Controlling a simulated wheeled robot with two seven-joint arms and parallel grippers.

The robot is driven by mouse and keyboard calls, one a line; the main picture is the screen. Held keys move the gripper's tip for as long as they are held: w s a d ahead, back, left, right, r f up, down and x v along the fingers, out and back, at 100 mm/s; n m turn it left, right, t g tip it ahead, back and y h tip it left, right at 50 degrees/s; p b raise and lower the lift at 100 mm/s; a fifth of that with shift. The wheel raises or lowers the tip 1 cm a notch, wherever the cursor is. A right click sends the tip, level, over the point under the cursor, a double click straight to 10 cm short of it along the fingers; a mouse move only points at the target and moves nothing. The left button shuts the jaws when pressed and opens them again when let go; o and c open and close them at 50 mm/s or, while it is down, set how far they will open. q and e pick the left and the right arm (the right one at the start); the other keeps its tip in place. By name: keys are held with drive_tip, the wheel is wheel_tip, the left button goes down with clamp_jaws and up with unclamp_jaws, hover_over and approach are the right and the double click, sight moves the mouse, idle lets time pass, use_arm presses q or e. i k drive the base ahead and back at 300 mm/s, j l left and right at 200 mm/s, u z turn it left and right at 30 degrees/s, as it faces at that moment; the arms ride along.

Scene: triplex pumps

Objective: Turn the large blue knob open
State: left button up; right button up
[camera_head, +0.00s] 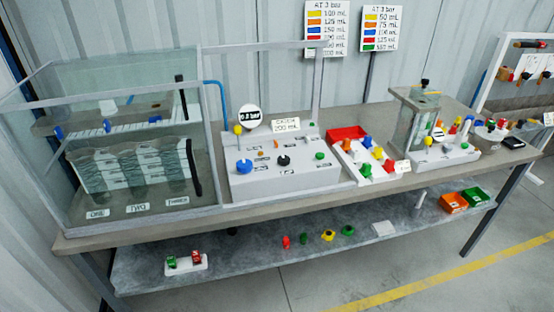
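A large blue knob (244,166) sits on the left part of the top of the grey control box (290,180), in the middle of the bench. It is too small here to tell which way it is turned. A black knob (283,161) and a green knob (320,156) are to its right on the same box. A round gauge marked in bar (250,117) and a label reading 200 mL (286,125) stand behind it. Neither of my grippers shows in the head view.
A glass tank (120,150) in a grey frame stands left of the box. A red tray (346,134) with coloured parts and a glass vessel (420,122) stand to the right. The lower shelf (260,258) holds small coloured parts. The floor in front is clear.

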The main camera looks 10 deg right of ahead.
sight(244, 165)
drive_tip(key=k+l+z, duration=0.1)
drive_tip(key=z, duration=0.25)
drive_tip(key=k+l+z, duration=0.1)
drive_tip(key=l+z, duration=0.25)
drive_tip(key=k+l+z, duration=0.1)
drive_tip(key=z, duration=0.25)
